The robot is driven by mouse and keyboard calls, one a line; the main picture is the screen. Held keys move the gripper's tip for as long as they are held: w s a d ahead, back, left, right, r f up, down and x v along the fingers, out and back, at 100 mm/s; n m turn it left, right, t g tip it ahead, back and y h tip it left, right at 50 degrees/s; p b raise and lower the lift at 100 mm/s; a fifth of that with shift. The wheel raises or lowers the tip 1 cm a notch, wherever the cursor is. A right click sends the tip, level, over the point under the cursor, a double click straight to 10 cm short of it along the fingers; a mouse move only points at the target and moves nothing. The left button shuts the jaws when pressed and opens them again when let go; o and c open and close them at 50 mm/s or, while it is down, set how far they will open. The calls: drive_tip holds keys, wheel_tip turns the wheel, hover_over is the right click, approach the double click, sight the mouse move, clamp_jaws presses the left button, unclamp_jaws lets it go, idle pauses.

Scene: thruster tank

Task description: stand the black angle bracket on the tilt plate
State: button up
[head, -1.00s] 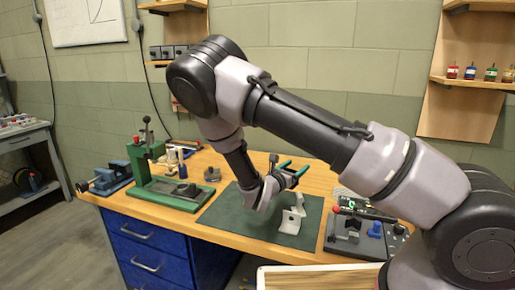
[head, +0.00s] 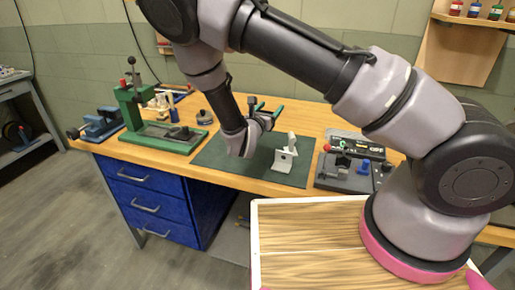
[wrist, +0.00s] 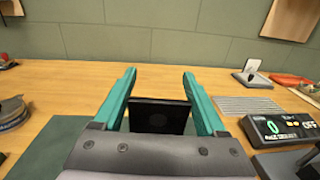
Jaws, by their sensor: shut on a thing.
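My gripper (head: 266,109) has teal fingers and is above the back part of the dark green mat (head: 213,153). In the wrist view my gripper (wrist: 160,84) is shut on the black angle bracket (wrist: 158,116), whose flat dark face shows between the fingers. In the head view the bracket (head: 251,102) is a small dark shape by the fingers, held above the table. Its lower part is hidden. I cannot tell for sure which thing is the tilt plate; a small tilted grey plate on a stand (wrist: 252,74) is at the back right in the wrist view.
A white bracket-like part (head: 285,158) stands on the mat, right of my gripper. A grey fixture with red and blue knobs (head: 345,178) and a display (wrist: 283,130) is farther right. A green press (head: 150,135) and a blue vise (head: 98,125) stand at left.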

sight(260, 110)
drive_tip(key=a, duration=0.1)
drive_tip(key=s+a+y, duration=0.1)
drive_tip(key=a, duration=0.1)
drive_tip(key=shift+s+a+n, duration=0.15)
drive_tip(key=shift+n, duration=0.25)
drive_tip(key=shift+t, duration=0.3)
drive_tip(key=f, duration=0.5)
drive_tip(key=shift+a+f, duration=0.25)
drive_tip(key=shift+s+f, duration=0.1)
drive_tip(key=shift+f, duration=2.1)
drive_tip(key=shift+f, duration=0.1)
